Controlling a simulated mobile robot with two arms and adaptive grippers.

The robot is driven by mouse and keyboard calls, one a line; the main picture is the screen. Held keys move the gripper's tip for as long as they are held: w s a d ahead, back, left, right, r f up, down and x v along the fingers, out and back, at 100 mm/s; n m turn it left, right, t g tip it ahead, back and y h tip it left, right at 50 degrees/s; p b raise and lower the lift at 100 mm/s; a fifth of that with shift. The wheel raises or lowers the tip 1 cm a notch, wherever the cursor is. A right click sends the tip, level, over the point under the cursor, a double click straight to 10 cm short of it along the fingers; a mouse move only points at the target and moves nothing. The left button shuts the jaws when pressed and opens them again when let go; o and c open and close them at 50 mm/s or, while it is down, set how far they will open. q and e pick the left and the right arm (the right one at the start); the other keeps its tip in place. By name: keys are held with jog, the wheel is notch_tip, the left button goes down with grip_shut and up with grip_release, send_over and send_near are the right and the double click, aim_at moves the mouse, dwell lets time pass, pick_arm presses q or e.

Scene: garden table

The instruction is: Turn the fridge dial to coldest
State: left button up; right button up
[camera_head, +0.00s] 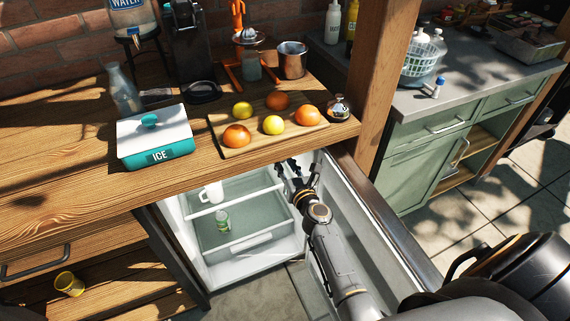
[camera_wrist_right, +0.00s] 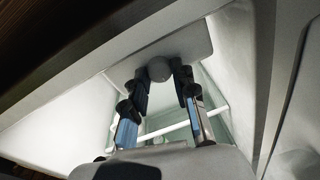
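The fridge (camera_head: 213,254) stands open below the wooden counter. The dial (camera_wrist_right: 159,68), a round grey knob, sits on a pale panel inside it, seen in the right wrist view; it cannot be made out in the head view. Its setting cannot be read. My right gripper (camera_head: 290,166) reaches into the top of the fridge from the front right. In the right wrist view the fingertips (camera_wrist_right: 161,80) stand apart, one at each side of the dial. Whether they press on it cannot be told. My left gripper is not in view.
A white mug (camera_head: 213,193) and a green-labelled container (camera_head: 223,221) stand in the fridge. The open fridge door (camera_head: 385,235) is close to my right arm. A cutting board (camera_head: 232,152) with fruit and a bell (camera_head: 338,108) are on the counter above.

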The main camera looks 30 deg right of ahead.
jog(key=shift+o, duration=0.4)
jog(key=s, duration=0.4)
jog(key=s+a, duration=0.1)
jog(key=s, duration=0.3)
jog(key=s+r, duration=0.1)
jog(key=s, duration=0.3)
jog(key=shift+a, duration=0.2)
